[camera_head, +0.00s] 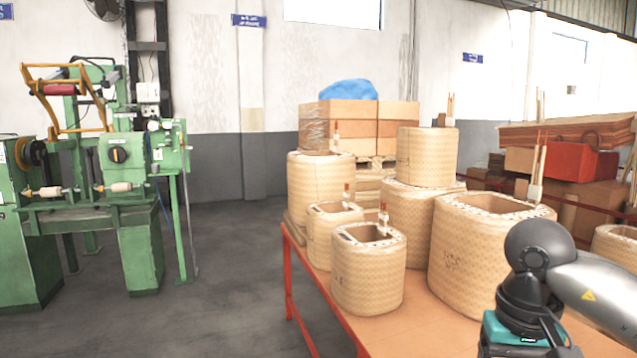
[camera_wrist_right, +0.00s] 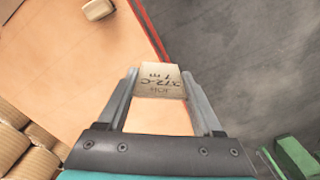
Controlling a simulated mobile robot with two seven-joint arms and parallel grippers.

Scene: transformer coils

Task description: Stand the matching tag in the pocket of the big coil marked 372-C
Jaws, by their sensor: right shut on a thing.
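My right gripper (camera_wrist_right: 160,76) is shut on a beige tag (camera_wrist_right: 161,88). The tag bears dark handwriting, upside down in the right wrist view, that reads about 372-C with smaller writing by it. It is held between the fingertips above the orange-brown table. In the head view my right wrist is at the lower right, and its fingers are below the frame. A big paper-wrapped coil (camera_head: 480,275) stands at the right front of the table (camera_head: 400,338), left of my wrist. Its faint mark is too small to read surely. My left gripper is not in view.
Several other wrapped coils stand on the table, including a small one in front (camera_head: 368,280) and a stacked one (camera_head: 427,158). Some have leads standing up at their rims. A pale block (camera_wrist_right: 98,9) lies on the table. Grey floor (camera_head: 225,270) is clear left of the table.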

